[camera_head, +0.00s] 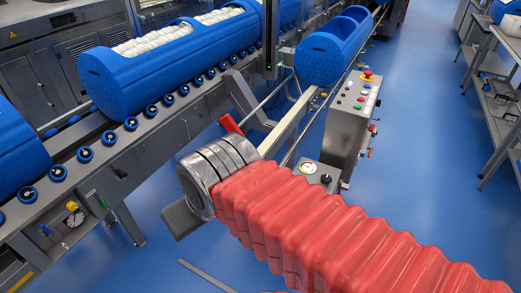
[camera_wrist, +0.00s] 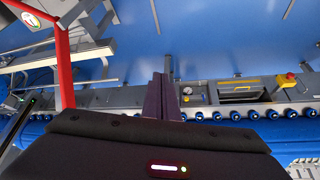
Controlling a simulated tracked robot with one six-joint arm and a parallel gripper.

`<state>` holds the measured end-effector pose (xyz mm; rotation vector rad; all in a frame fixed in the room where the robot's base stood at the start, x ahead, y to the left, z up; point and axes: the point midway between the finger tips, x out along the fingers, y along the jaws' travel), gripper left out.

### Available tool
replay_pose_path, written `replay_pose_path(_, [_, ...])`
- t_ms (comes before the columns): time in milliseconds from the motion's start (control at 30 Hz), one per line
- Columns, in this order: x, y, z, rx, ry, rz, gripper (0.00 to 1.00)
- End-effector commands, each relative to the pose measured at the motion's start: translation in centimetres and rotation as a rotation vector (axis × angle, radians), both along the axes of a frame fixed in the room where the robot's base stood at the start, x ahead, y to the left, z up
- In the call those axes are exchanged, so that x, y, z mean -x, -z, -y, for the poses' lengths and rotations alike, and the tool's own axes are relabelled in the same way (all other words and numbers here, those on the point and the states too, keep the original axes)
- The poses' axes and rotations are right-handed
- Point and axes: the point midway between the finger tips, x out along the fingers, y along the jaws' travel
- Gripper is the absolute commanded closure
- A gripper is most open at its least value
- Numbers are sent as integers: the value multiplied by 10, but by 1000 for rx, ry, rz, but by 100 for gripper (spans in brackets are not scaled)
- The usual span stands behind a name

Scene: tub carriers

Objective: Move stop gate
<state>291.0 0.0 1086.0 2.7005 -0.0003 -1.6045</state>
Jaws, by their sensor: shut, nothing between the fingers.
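A red bar (camera_wrist: 65,70), which looks like the stop gate, stands at the left of the wrist view. A small red piece (camera_head: 231,124) shows beside the conveyor in the head view, just beyond my silver wrist; I cannot tell whether it is the same part. My gripper (camera_wrist: 163,82) shows in the wrist view as two dark purple fingers pressed together, with nothing between them. It is to the right of the red bar and apart from it in the picture. In the head view my red-sleeved arm and wrist hide the gripper.
A roller conveyor (camera_head: 85,154) carries blue tubs (camera_head: 180,62), one filled with white items. Another blue tub (camera_head: 331,50) sits on the rail behind.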

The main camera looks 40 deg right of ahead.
Motion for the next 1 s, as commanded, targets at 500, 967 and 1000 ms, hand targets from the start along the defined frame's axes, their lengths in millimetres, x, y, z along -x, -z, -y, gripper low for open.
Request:
replay_pose_path(500, [-26, 8, 33, -266, 440, -119, 100])
replay_pose_path(967, [-60, 12, 107, -741, 1148, -242, 100])
replay_pose_path(1000, [-63, 11, 116, -786, 1207, -248, 100])
